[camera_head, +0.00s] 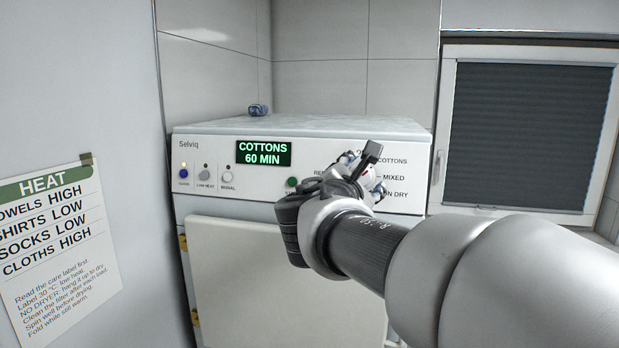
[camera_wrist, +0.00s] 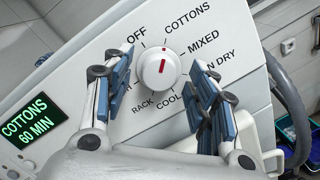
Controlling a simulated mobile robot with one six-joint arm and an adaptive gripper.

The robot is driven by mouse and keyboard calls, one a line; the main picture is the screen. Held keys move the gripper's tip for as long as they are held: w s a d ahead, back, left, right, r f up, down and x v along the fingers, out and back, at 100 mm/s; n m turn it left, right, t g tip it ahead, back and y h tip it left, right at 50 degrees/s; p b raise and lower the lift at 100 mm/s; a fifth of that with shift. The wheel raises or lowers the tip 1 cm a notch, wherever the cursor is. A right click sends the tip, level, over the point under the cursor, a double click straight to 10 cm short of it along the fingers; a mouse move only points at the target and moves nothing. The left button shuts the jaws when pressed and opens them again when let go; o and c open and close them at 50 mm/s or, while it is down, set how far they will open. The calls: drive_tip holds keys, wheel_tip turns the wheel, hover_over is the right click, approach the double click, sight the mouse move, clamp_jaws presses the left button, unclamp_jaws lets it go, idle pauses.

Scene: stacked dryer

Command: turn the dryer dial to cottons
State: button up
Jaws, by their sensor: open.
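The dryer dial (camera_wrist: 151,76) is a round white knob with a red mark, on the white control panel. In the wrist view its red mark points up, roughly toward the COTTONS label (camera_wrist: 187,18). My gripper (camera_wrist: 160,67) is open, with one finger on each side of the dial and visible gaps between the fingers and the knob. The display (camera_head: 263,153) reads COTTONS 60 MIN in green; it also shows in the wrist view (camera_wrist: 32,133). In the head view my gripper (camera_head: 368,176) is in front of the panel's right part and mostly hides the dial.
The panel's left side has a blue button (camera_head: 183,174) and two pale buttons; a green button (camera_head: 292,182) is close to my gripper. A HEAT notice (camera_head: 60,240) hangs at left. A small blue item (camera_head: 258,110) lies on the dryer top. A window blind (camera_head: 527,135) is at right.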

drive_tip(key=v, duration=1.1)
drive_tip(key=shift+s, duration=0.3)
drive_tip(key=s+d+f+m+g+b, duration=0.35)
drive_tip(key=s+d+f+m, duration=0.2)
drive_tip(key=f, duration=0.55)
drive_tip(key=s+d+f+m+g+b, duration=0.35)
drive_tip(key=s+d+f, duration=0.2)
drive_tip(key=f, duration=0.55)
drive_tip(key=s+a+f+m+g+y+b, duration=0.2)
drive_tip(key=s+f+m, duration=0.4)
drive_tip(key=f, duration=0.4)
drive_tip(key=s+a+f+m+g+y+b, duration=0.2)
drive_tip(key=s+a+f+m+y+b, duration=0.1)
drive_tip(key=s+f+m, duration=0.4)
wheel_tip(320, 180, down, 3)
drive_tip(key=shift+s+a+f+y+b, duration=0.1)
drive_tip(key=shift+s+a+y+b, duration=0.35)
drive_tip(key=shift+y+b, duration=0.6)
drive_tip(key=shift+s+d, duration=0.1)
drive_tip(key=shift+c, duration=0.3)
